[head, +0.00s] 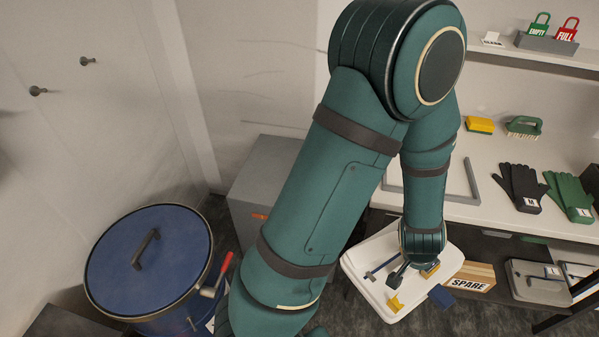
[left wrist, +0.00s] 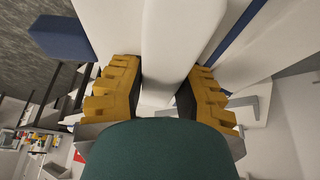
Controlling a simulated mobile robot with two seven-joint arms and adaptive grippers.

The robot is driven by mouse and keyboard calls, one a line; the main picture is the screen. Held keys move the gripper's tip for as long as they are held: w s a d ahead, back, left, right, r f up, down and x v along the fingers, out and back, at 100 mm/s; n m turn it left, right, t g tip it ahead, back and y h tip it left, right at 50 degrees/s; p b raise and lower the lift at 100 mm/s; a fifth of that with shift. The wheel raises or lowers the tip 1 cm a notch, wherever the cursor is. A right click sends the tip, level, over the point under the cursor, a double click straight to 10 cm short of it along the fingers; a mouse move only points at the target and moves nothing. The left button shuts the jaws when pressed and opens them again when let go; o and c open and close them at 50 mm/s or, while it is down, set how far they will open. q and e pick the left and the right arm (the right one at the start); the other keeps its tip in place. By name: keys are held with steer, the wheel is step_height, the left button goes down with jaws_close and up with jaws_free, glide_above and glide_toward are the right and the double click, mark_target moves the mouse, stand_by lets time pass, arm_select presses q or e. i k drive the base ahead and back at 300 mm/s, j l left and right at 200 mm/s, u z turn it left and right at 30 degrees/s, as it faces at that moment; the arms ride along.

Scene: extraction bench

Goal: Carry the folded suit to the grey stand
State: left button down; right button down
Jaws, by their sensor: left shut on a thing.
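The folded suit (head: 372,289) is a flat white bundle with a dark blue strip and a blue piece at its edge. My left gripper (head: 411,287) is above it, with its yellow-padded fingers shut on it. In the left wrist view, a white fold of the suit (left wrist: 172,50) lies between the two yellow fingers (left wrist: 160,92). The suit is held out in front of the bench, above the dark floor. A grey box-like stand (head: 262,165) is left of the suit, against the wall, partly hidden behind my left arm. My right gripper is out of view.
A blue lidded drum (head: 150,258) with a red-handled lever stands at the left. The white bench (head: 500,212) at the right holds a grey frame, gloves, a brush and a sponge. A SPARE box (head: 472,277) and trays sit on the shelf below.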

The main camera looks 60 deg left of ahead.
mark_target(275, 176)
steer(key=u, duration=1.05)
steer(key=i+j+u, duration=0.15)
steer(key=u, duration=0.25)
steer(key=i+u, duration=0.2)
steer(key=u, duration=0.2)
steer(key=i+j, duration=0.1)
steer(key=i, duration=0.85)
